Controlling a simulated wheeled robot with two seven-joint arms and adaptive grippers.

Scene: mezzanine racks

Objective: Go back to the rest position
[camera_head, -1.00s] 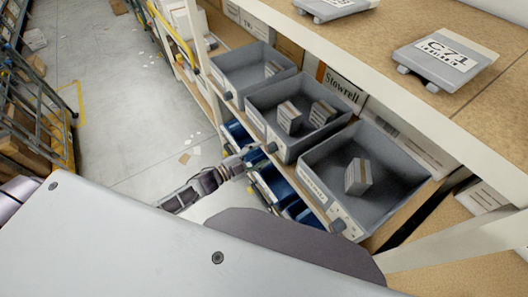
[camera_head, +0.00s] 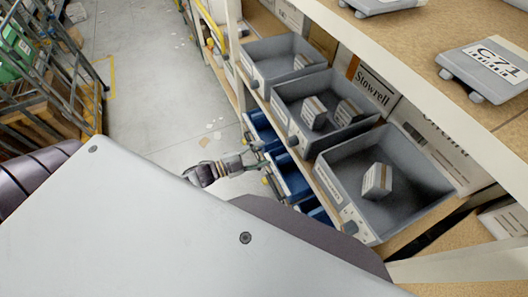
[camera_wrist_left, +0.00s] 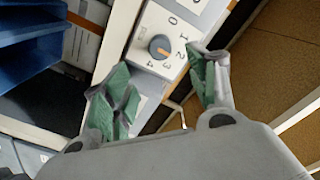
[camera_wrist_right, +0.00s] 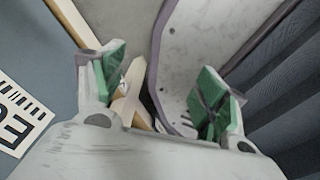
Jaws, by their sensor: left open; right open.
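My left gripper (camera_head: 258,160) is open and empty in the head view, beside the lower blue bins at the rack's front. In the left wrist view its green-padded fingers (camera_wrist_left: 160,88) are spread apart. Beyond them is a white panel (camera_wrist_left: 178,30) with an orange-marked dial (camera_wrist_left: 160,46) and numbers; I cannot tell whether they touch it. My right gripper is outside the head view. In the right wrist view its fingers (camera_wrist_right: 162,90) are apart with nothing held between them. A pale grey surface (camera_wrist_right: 200,40) lies behind them.
Grey bins (camera_head: 385,180) holding small boxes stand on the rack shelf at right, above blue bins (camera_head: 290,178). A tag reading C71 (camera_head: 490,68) sits on the upper shelf. A cart (camera_head: 45,85) stands at left. The aisle floor (camera_head: 140,60) between is mostly clear.

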